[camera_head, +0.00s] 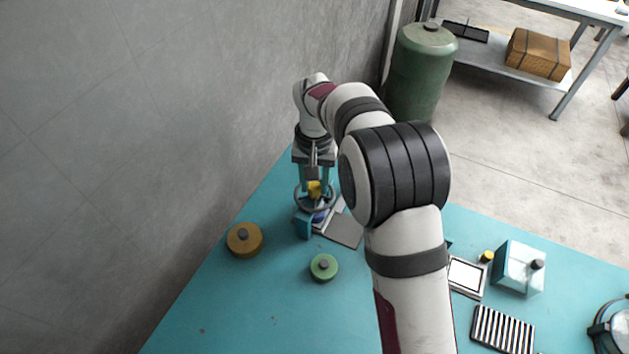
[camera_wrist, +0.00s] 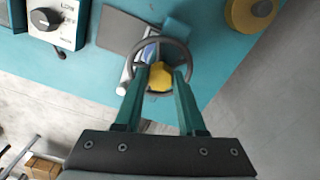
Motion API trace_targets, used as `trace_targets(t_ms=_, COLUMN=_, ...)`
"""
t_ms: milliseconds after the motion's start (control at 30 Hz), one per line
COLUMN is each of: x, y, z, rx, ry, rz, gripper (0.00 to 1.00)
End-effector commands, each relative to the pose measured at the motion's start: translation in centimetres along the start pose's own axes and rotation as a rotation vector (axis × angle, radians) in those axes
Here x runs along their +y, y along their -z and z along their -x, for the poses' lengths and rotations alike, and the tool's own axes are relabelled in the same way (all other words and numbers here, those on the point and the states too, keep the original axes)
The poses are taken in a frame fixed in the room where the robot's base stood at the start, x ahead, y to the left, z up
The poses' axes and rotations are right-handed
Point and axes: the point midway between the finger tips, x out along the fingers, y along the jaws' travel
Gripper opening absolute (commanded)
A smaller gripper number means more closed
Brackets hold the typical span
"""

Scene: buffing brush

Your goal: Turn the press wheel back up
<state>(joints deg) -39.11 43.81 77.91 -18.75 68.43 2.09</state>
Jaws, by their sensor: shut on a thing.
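The press wheel is a dark ring with a yellow hub, seen in the head view (camera_head: 299,203) and in the wrist view (camera_wrist: 189,54). It stands over the teal press body (camera_head: 303,225) near the wall side of the table. My gripper (camera_head: 314,184) reaches down onto the wheel from above. In the wrist view my gripper's two teal fingers (camera_wrist: 161,74) lie one on each side of the yellow hub (camera_wrist: 160,77), shut on it. Something blue and white shows under the ring; my fingers and the wheel hide part of the press.
A grey plate (camera_head: 345,232) lies beside the press. A brown round piece (camera_head: 240,247) and a green round piece (camera_head: 323,268) sit in front. A knobbed box (camera_head: 515,270), a framed tray (camera_head: 466,277) and a striped plate (camera_head: 502,329) are right. The grey wall is close left.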

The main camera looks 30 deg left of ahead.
Motion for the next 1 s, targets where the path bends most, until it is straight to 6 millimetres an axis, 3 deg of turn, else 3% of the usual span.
trace_targets(t_ms=1000, x=-0.03, y=0.04, z=0.03, rx=0.001, ry=0.000, rz=0.903, gripper=0.00)
